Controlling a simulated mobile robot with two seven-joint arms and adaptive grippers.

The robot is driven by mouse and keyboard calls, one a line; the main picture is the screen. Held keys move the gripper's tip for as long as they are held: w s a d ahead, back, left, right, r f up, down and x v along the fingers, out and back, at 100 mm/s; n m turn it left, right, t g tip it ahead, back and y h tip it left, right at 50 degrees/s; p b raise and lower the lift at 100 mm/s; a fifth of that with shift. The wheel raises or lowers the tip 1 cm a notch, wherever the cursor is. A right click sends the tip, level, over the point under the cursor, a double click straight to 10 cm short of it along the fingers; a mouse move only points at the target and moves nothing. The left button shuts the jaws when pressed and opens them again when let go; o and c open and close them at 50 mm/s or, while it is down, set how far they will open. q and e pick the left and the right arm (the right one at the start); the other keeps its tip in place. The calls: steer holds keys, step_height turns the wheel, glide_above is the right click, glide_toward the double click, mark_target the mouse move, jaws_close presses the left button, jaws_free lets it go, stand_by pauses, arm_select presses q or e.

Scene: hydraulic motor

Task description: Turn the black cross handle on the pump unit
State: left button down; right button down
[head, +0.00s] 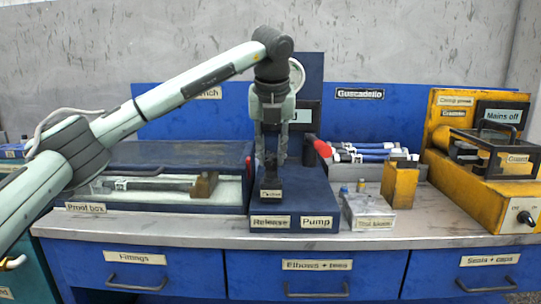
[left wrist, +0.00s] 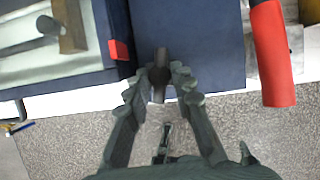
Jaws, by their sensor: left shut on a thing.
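The pump unit (head: 318,196) is a dark blue box on the bench, with "Release" and "Pump" labels on its front. My left gripper (head: 270,162) points down over the left part of the unit. The black cross handle (left wrist: 160,62) shows in the left wrist view, with one bar upright in the picture. My left gripper also shows there (left wrist: 162,80), its fingers shut on the handle from both sides. The fingers hide part of the handle. My right gripper is not in view.
The proof box (head: 150,208) stands close on the left.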

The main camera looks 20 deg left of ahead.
arm_select(q)
steer(key=shift+n, duration=0.5)
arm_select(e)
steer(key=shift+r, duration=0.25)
arm_select(q)
steer(key=c, duration=1.3)
jaws_free()
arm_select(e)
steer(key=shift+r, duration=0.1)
arm_select(q)
steer(key=v, duration=1.2)
steer(key=shift+w+d, duration=0.2)
steer(key=shift+d, duration=0.1)
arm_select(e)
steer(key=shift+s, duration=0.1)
